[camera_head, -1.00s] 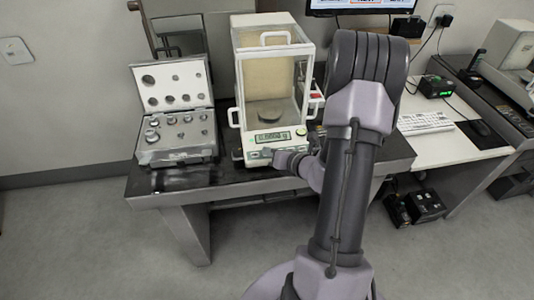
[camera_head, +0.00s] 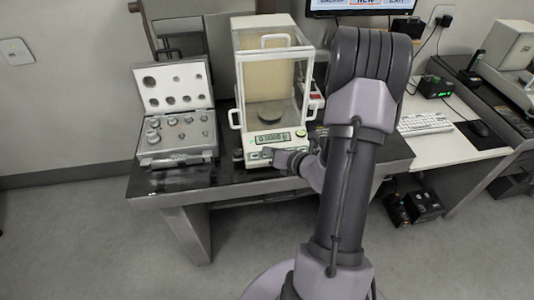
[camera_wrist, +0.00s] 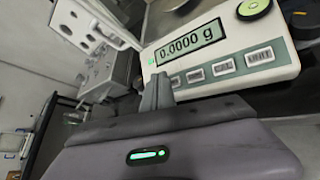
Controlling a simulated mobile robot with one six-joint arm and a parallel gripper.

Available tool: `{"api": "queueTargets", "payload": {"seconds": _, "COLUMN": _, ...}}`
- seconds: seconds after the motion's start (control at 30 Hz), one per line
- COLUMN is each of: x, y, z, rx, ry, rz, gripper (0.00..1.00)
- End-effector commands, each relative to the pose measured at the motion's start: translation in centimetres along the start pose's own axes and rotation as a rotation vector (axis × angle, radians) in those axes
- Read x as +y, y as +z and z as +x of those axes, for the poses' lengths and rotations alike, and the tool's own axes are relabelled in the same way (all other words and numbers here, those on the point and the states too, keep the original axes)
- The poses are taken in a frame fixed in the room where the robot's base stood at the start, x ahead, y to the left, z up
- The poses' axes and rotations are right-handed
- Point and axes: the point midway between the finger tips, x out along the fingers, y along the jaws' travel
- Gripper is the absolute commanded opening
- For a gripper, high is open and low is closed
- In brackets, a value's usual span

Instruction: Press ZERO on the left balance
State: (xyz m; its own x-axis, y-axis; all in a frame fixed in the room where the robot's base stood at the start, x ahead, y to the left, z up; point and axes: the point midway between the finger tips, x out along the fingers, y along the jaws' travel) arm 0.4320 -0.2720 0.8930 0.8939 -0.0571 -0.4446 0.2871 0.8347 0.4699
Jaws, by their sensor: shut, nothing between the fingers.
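The left balance (camera_head: 268,80) is a white unit with a glass weighing chamber on the dark table. Its display reads 0.0000 g in the wrist view (camera_wrist: 191,45). In the head view my gripper (camera_head: 272,153) is at the balance's front panel.
An open case of weights (camera_head: 178,125) stands left of the balance. A round green-yellow button (camera_wrist: 253,8) is right of the display. Grey floor in front is clear.

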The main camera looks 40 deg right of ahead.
Motion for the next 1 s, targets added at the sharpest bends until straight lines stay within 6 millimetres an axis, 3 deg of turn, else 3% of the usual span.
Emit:
{"api": "queueTargets", "payload": {"seconds": 0.53, "x": 2.6, "y": 2.7, "z": -3.5, "rx": -0.001, "ry": 0.0, "rz": -0.001, "gripper": 0.0}}
{"api": "queueTargets", "payload": {"seconds": 1.0, "x": 2.5, "y": 2.5, "z": -3.5, "rx": 0.0, "ry": 0.0, "rz": 0.0, "gripper": 0.0}}
